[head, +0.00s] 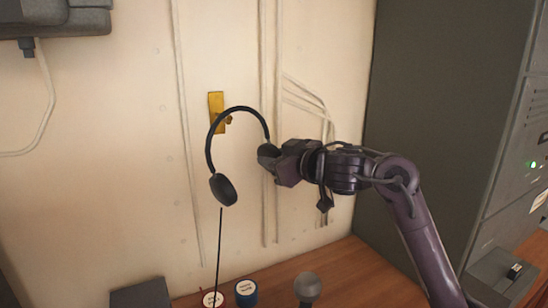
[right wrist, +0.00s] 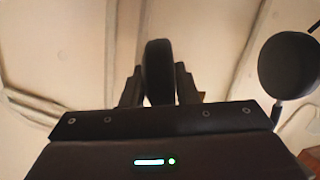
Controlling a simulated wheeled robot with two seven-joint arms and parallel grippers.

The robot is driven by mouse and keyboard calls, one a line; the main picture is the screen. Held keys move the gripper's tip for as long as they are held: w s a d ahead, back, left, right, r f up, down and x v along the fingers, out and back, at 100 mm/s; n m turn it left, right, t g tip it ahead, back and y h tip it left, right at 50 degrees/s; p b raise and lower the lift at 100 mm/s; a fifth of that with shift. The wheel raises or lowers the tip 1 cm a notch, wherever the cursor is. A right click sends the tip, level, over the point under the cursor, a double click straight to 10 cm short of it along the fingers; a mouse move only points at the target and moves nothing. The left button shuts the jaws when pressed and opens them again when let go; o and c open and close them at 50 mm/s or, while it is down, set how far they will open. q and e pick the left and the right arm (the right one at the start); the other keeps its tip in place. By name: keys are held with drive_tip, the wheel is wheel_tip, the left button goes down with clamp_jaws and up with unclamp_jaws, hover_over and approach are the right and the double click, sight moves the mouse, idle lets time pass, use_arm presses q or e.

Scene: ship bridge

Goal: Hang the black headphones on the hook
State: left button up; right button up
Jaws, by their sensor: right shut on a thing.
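The black headphones (head: 239,109) are in the air in front of the wall, with the band arched upward. My right gripper (head: 272,153) is shut on their right ear cup. In the right wrist view the held cup (right wrist: 158,72) stands between the fingers, and the other cup (right wrist: 290,68) hangs free at the right. The yellow hook (head: 216,108) is a plate on the wall with a small peg. In the head view the peg shows just inside the arch, below the band; I cannot tell whether they touch. My left gripper is not in view.
A wooden counter (head: 345,268) below holds a blue-sided can (head: 246,293), a red-and-white can (head: 213,299), a dark box (head: 141,294) and a grey round-topped object (head: 307,288). A tall grey cabinet (head: 425,110) stands at the right. Pipes run along the wall.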

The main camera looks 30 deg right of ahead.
drive_tip(key=shift+w, duration=0.4)
idle(0.4)
drive_tip(key=shift+w, duration=0.45)
drive_tip(key=shift+w+d+f, duration=0.1)
drive_tip(key=shift+w, duration=0.1)
drive_tip(key=shift+w+f, duration=0.5)
drive_tip(key=shift+w, duration=0.15)
idle(1.5)
drive_tip(key=shift+p, duration=0.4)
idle(0.5)
drive_tip(key=o, duration=0.9)
drive_tip(key=shift+s+a, duration=0.15)
drive_tip(key=shift+s, duration=2.15)
drive_tip(key=shift+s+a, duration=0.1)
drive_tip(key=shift+s, duration=2.15)
